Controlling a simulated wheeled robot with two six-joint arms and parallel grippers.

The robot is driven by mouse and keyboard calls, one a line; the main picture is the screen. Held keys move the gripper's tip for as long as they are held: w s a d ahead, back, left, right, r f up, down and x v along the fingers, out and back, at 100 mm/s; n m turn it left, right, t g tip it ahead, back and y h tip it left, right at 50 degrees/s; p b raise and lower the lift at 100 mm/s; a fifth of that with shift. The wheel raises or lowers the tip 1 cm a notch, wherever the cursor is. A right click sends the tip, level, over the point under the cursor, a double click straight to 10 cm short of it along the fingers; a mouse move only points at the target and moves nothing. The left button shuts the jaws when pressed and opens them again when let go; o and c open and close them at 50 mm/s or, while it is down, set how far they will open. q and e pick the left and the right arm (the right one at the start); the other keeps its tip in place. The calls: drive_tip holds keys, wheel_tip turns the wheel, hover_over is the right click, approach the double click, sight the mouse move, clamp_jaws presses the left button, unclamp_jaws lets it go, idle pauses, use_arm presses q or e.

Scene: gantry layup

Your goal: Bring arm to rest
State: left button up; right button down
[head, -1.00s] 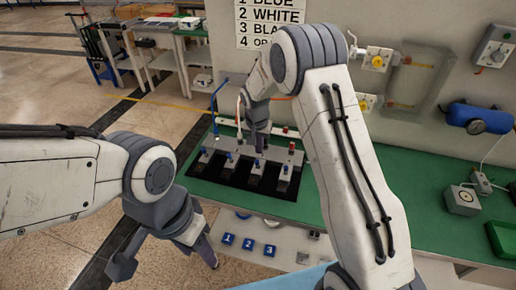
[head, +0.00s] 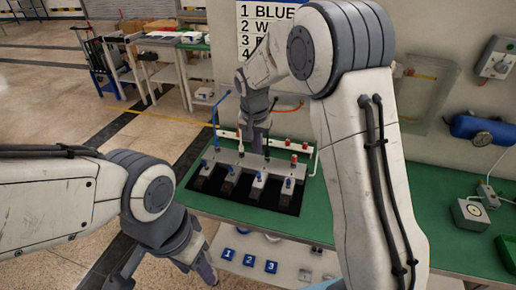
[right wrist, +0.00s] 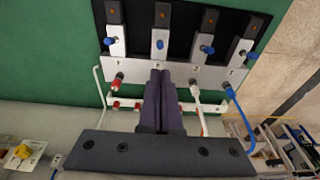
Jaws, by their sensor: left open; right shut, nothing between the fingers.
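My right arm reaches over the green bench (head: 340,228) in the head view. Its gripper (head: 257,148) is above the back of a grey manifold, shut and empty. In the right wrist view the two dark fingers (right wrist: 161,75) lie together, pointing at the manifold plate (right wrist: 180,75). I cannot tell whether they touch anything. My left gripper (head: 165,274) is low at the left, in front of the bench, open with its fingers apart and nothing between them.
A black base (head: 285,205) with several blue-knobbed blocks sits on the bench. A blue hose (head: 215,108) and a white pipe stand near the manifold. A gauge box (head: 469,214) and blue cylinder (head: 484,129) are at the right.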

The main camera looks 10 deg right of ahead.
idle(0.3)
drive_tip(key=s+a+r+n+y, duration=0.1)
drive_tip(key=s+a+r+n, duration=0.2)
drive_tip(key=s, duration=0.4)
drive_tip(key=s+a+r+n, duration=0.1)
drive_tip(key=s+a+n, duration=0.2)
drive_tip(key=s+a, duration=0.25)
drive_tip(key=s+n+g+y, duration=0.1)
drive_tip(key=s+n, duration=0.6)
drive_tip(key=s, duration=1.3)
drive_tip(key=shift+s+a+g, duration=0.3)
drive_tip(key=shift+s+g, duration=0.05)
drive_tip(key=shift+g, duration=0.05)
